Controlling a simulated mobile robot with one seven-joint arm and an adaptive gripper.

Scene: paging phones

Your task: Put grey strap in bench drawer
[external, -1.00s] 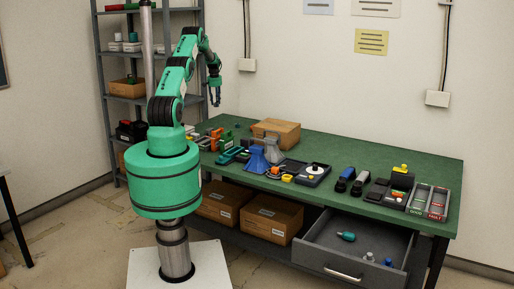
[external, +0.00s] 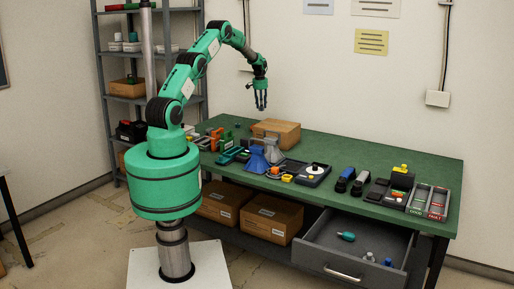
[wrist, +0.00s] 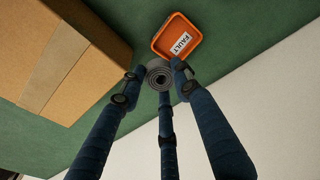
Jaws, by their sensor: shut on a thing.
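The grey strap (wrist: 159,75) is a rolled grey coil between the fingertips of my gripper (wrist: 158,80) in the wrist view. My gripper is shut on it. In the external view my gripper (external: 262,102) hangs fingers down, above the back of the bench (external: 340,150) near a cardboard box; the strap is too small to make out there. The bench drawer (external: 318,262) is pulled open below the bench's right part, to the right of my gripper and lower. A teal-handled item and small blue and grey items lie inside it.
A cardboard box (wrist: 75,55) and an orange tray (wrist: 157,45) labelled FAULT lie below my gripper. Tools and stands crowd the bench's left and middle. Black handsets (external: 345,180) and labelled GOOD and FAULT trays (external: 436,203) are at right. The bench's back right is clear.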

